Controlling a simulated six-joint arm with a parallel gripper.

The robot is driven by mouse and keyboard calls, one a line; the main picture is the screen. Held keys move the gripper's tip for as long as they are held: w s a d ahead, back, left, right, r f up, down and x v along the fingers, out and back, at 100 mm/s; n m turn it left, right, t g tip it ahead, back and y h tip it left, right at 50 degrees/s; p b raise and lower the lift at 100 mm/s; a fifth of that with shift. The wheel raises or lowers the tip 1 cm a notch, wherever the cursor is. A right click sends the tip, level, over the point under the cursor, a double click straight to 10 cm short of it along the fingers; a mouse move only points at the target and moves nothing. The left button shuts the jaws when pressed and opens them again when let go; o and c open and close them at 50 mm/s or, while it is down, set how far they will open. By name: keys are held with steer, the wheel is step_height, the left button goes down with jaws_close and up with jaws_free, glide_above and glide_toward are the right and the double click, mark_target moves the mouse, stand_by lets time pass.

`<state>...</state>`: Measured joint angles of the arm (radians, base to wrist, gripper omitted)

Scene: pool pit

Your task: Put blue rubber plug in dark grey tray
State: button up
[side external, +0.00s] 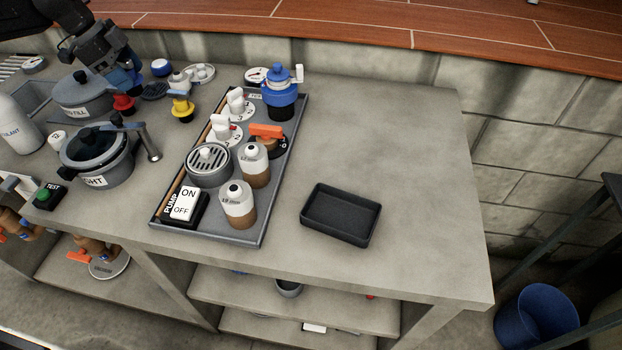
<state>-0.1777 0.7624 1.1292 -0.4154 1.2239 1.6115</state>
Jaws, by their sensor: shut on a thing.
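The dark grey tray (340,214) is a small, shallow rectangular tray, empty, on the right part of the concrete bench top. My gripper (124,72) is at the upper left, far from the tray, above the back left of the bench. It is shut on a blue thing, which I take to be the blue rubber plug (127,82). The dark jaws and arm hide much of it, so its full shape is not clear.
A grey panel (256,222) with white bottles, valves, a switch and a tall blue-capped fitting (280,92) stands between my gripper and the tray. Pots, red and yellow knobs crowd the left. The bench around the tray is clear.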

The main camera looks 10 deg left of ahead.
steer(key=s+d+m+g, duration=0.1)
steer(key=s+d+m, duration=0.1)
steer(key=d, duration=0.7)
steer(key=s+d+m, duration=0.2)
steer(key=d, duration=0.7)
steer(key=m+g, duration=0.2)
steer(key=m, duration=0.1)
glide_above(336, 220)
steer(key=a, duration=0.2)
steer(key=f, duration=0.6)
steer(key=shift+w+f, duration=0.25)
steer(key=shift+f, duration=2)
steer(key=shift+f, duration=0.15)
steer(key=o, duration=0.9)
steer(key=shift+a, duration=0.1)
steer(key=shift+o, duration=0.2)
